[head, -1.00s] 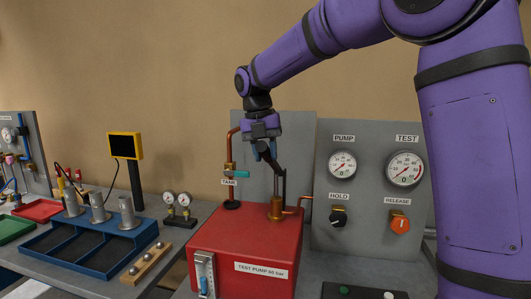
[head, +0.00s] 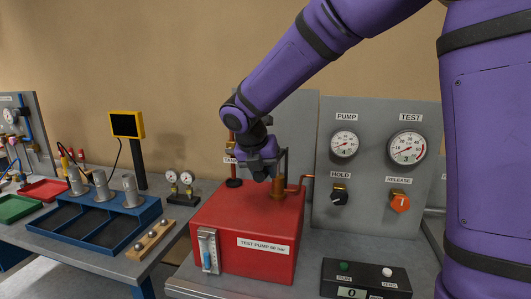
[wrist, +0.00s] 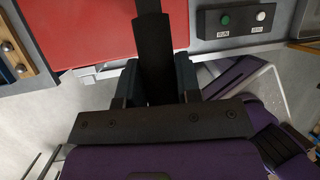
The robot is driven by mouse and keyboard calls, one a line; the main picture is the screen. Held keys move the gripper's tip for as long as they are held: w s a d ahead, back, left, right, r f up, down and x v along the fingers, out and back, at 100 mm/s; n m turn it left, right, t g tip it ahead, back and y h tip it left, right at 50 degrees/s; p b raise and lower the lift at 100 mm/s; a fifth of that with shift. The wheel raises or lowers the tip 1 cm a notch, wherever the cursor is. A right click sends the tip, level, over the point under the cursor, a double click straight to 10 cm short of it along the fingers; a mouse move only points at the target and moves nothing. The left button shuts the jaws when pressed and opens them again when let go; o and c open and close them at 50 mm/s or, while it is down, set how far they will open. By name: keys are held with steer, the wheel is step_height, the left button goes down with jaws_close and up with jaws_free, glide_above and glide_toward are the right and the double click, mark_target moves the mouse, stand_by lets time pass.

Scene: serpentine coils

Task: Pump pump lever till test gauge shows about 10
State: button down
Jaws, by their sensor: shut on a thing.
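My gripper (head: 262,177) is shut on the pump lever, low over the red test pump box (head: 225,222). In the wrist view the dark lever (wrist: 153,50) runs between the jaws (wrist: 155,85); in the head view my gripper mostly hides it. The brass pump cylinder (head: 277,188) stands on the box just right of my gripper. The test gauge (head: 406,147) is on the grey panel, its red needle pointing lower left at the low end of the scale; the exact value is too small to read. The pump gauge (head: 344,145) is beside it.
Below the gauges are the black hold knob (head: 339,197) and orange release knob (head: 400,203). A control box (head: 366,279) with green and white buttons and a display stands at the front right. A blue tray (head: 103,223) with metal cylinders is at the left.

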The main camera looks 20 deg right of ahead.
steer(key=shift+t+h, duration=0.5)
steer(key=shift+t, duration=0.2)
steer(key=f, duration=0.4)
steer(key=shift+s+f, duration=0.25)
steer(key=c, duration=0.8)
jaws_free()
steer(key=shift+f, duration=0.1)
steer(key=shift+a, duration=0.1)
steer(key=v, duration=1.1)
